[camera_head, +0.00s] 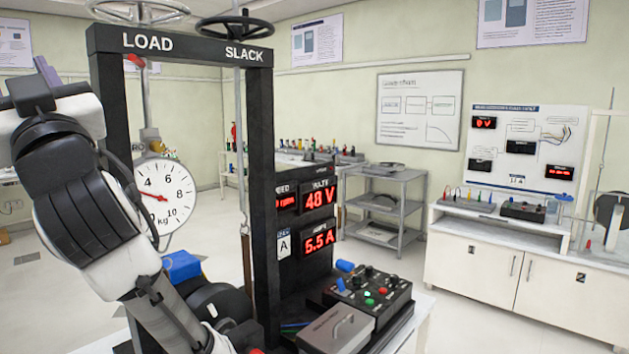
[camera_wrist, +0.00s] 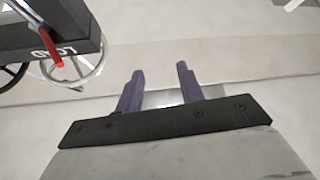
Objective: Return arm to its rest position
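My gripper (camera_wrist: 160,82) shows in the wrist view with its two purple fingers apart and nothing between them. Pale wall or ceiling surface lies beyond the fingertips. In the head view my white and black arm is raised at the left, in front of the rig's left post. A bit of my gripper (camera_head: 46,72) shows at the top left. The dark rig frame (camera_head: 190,45) marked LOAD and SLACK stands just right of the arm. Its LOAD corner (camera_wrist: 55,35) shows at the upper left of the wrist view, apart from the fingers.
Handwheels (camera_head: 138,12) and (camera_head: 234,27) top the frame. A round kg dial (camera_head: 165,195) hangs inside it. Red displays (camera_head: 318,200) read 48 V and 5.5 A. A control box (camera_head: 368,295) and a metal box (camera_head: 336,332) sit in front. A grey cart (camera_head: 384,205) stands behind.

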